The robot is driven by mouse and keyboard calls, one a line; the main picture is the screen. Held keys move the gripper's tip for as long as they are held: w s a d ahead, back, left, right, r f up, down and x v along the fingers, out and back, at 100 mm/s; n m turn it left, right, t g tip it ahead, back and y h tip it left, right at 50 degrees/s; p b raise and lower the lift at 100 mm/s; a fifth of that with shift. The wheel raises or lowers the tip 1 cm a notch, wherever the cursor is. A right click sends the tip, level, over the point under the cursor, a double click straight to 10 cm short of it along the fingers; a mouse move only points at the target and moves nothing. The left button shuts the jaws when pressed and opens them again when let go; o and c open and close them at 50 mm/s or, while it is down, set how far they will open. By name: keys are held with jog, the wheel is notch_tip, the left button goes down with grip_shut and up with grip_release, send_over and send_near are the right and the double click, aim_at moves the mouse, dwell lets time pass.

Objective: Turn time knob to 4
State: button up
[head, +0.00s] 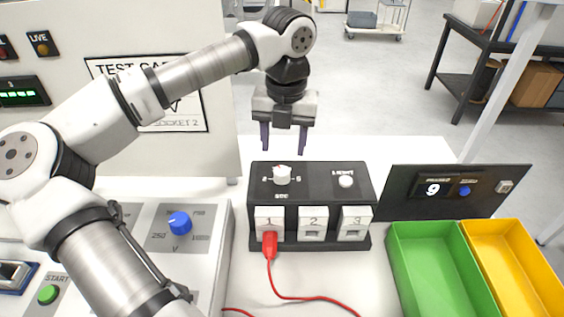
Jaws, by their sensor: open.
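The white time knob (281,175) stands on top of the black socket box (315,180), at its left. Small marks sit around it, with "SEC" below it; the pointer direction is too small to read surely. My gripper (283,147) hangs pointing down over the back of the box, in line with the knob in the picture. Its two dark purple fingers are apart, with nothing between them. The fingertips show just above the knob, apart from it; the exact height gap cannot be told.
A white button (346,181) sits right of the knob. A red plug (270,244) with its cable is at socket 1. A blue voltage knob (179,223) is on the left panel. A counter panel (410,208) showing 9, and green (400,250) and yellow (490,240) bins, stand right.

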aim_at(282, 171)
notch_tip(282, 171, down, 8)
jog(key=shift+w+a+r+p, duration=0.1)
jog(key=shift+a+r+p, duration=0.05)
jog(key=shift+p, duration=0.7)
jog(key=shift+c, duration=0.4)
jog(key=c, duration=0.9)
jog(key=shift+b, duration=0.3)
